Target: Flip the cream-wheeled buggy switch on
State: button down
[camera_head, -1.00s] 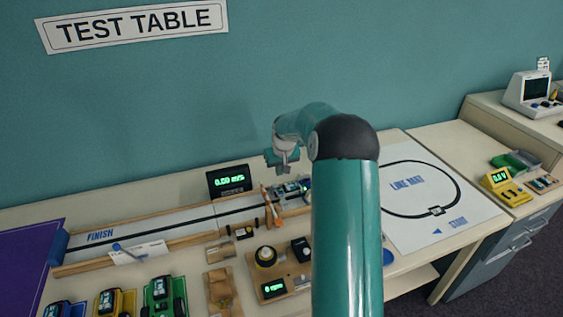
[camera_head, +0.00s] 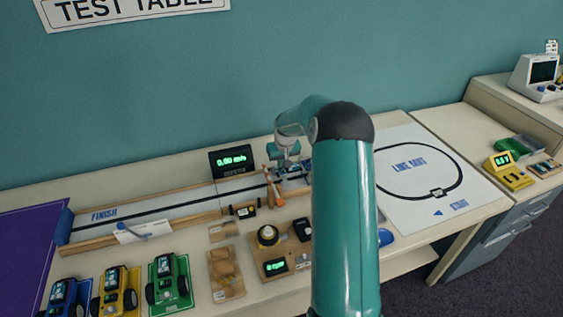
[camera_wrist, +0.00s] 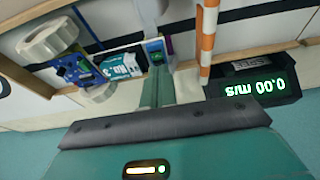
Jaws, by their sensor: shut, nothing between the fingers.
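The cream-wheeled buggy (camera_wrist: 85,72) is on the track in the wrist view. It has cream wheels, a blue circuit board and a dark label reading "No. 3". A small blue-purple part with green (camera_wrist: 155,48) is at its right end; I cannot tell whether this is the switch, or its position. My gripper (camera_wrist: 158,75) is shut and empty, its fingertips close to that end; contact is unclear. In the head view the buggy (camera_head: 296,170) is partly hidden by my arm, and my gripper (camera_head: 285,162) is just above it.
An orange-striped barrier post (camera_wrist: 207,40) and a speed display (camera_head: 234,161) reading 0.00 m/s stand close by. Wooden rails (camera_head: 185,233) edge the track. Blue (camera_head: 67,297), yellow (camera_head: 118,290) and green (camera_head: 170,280) vehicles stand at the front left.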

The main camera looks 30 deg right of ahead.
jog(key=shift+s, duration=0.1)
jog(key=shift+s+a, duration=0.2)
jog(key=shift+s, duration=0.55)
jog(key=shift+r, duration=0.15)
jog(key=shift+a+r, duration=0.1)
jog(key=shift+r, duration=0.25)
jog(key=s+v, duration=0.1)
jog(key=v, duration=1.2)
jog(key=shift+s+a+f, duration=0.15)
jog(key=shift+s+f, duration=0.15)
